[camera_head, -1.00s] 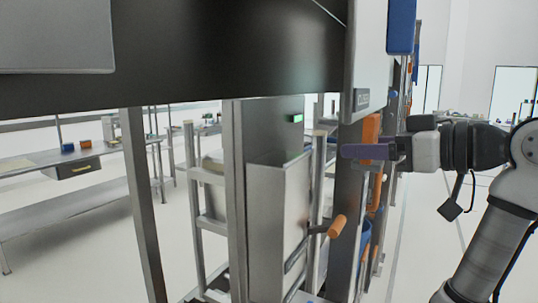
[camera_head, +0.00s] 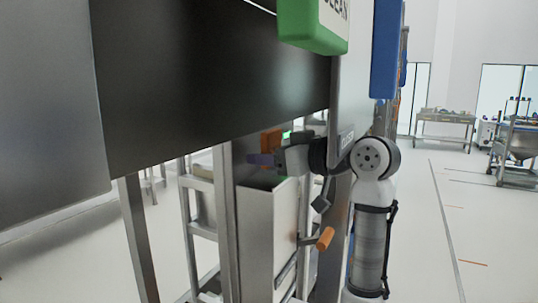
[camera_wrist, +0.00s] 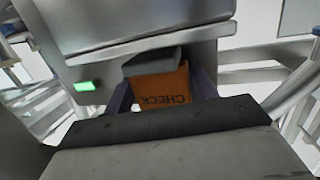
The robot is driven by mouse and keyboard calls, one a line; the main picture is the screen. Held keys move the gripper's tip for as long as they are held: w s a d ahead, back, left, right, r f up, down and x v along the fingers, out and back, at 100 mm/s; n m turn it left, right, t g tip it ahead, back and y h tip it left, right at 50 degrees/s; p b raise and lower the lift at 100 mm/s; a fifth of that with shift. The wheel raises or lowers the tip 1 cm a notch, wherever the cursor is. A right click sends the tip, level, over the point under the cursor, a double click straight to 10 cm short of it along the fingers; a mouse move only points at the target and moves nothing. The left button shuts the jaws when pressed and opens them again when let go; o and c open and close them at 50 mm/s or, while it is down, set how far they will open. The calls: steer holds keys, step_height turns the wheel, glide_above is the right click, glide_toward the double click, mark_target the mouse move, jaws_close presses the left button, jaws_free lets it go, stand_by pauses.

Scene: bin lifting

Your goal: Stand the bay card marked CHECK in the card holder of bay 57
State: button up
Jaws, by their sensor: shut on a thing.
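My gripper (camera_head: 264,160) is shut on an orange card (camera_head: 271,140) in the head view. The wrist view shows this card (camera_wrist: 162,88) between the purple fingers (camera_wrist: 121,101), with CHECK printed upside down in that picture. A grey block (camera_wrist: 152,62) sits at the card's far edge; I cannot tell whether it is a card holder or whether the card touches it. In the head view the gripper is beside a grey post, above a tall steel bin (camera_head: 268,222). No bay number 57 is readable.
A green light (camera_wrist: 85,86) glows on the grey panel; it also shows in the head view (camera_head: 286,134). A dark beam (camera_head: 220,85) crosses above the gripper. A green sign (camera_head: 308,35) hangs higher. An orange handle (camera_head: 325,238) juts out below. Open floor lies at right.

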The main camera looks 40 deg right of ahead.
steer(key=shift+w+f, duration=0.25)
steer(key=shift+w, duration=0.15)
steer(key=shift+a+f, duration=0.1)
steer(key=shift+f, duration=0.45)
steer(key=shift+s+f, duration=0.1)
steer(key=shift+f, duration=0.05)
steer(key=o, duration=0.7)
steer(key=shift+o, duration=0.2)
steer(key=b+v, duration=0.3)
steer(key=v, duration=0.9)
steer(key=shift+r, duration=0.2)
